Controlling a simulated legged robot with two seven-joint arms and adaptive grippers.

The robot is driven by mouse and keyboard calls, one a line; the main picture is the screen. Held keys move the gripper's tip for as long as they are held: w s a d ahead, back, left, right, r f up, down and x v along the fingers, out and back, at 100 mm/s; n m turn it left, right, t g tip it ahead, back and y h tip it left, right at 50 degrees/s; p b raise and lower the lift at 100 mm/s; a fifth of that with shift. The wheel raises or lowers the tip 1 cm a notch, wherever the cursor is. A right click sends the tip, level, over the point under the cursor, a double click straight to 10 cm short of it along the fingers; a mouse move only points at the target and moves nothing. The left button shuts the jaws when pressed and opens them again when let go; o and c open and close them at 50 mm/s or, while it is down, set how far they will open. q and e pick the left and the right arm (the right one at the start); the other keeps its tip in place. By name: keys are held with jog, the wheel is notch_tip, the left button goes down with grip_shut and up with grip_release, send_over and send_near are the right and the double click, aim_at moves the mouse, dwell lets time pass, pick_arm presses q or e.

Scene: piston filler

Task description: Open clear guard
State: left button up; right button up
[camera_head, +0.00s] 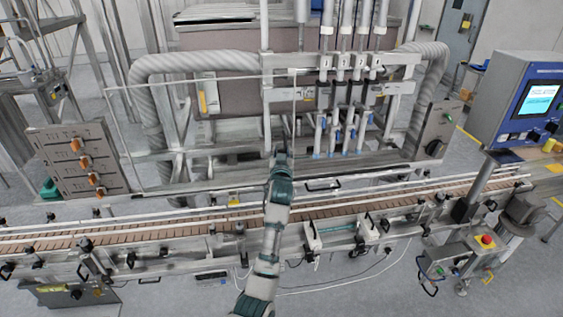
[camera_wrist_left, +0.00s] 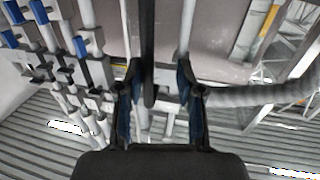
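The clear guard (camera_head: 215,125) is a see-through panel with thin pale edges, in front of the left half of the filler in the head view. I cannot tell whether it stands slightly ajar. My left gripper (camera_head: 282,152) is at the guard's right edge, its fingers small and partly hidden by my arm. In the left wrist view the two fingers (camera_wrist_left: 158,82) are spread apart. A dark upright bar (camera_wrist_left: 148,50) runs down between them, with gaps visible on both sides. I cannot tell whether it is the guard's handle or edge. My right gripper is not in view.
The conveyor (camera_head: 140,225) with side rails runs across below the guard. Filler nozzles (camera_head: 345,110) stand to the right of my gripper. A ribbed hose (camera_head: 155,100) lies behind the panel. A knob box (camera_head: 85,160) is at left, and a blue control screen (camera_head: 525,100) at right.

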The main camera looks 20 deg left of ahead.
pick_arm(q)
jog(key=v, duration=1.1)
jog(key=shift+r, duration=0.1)
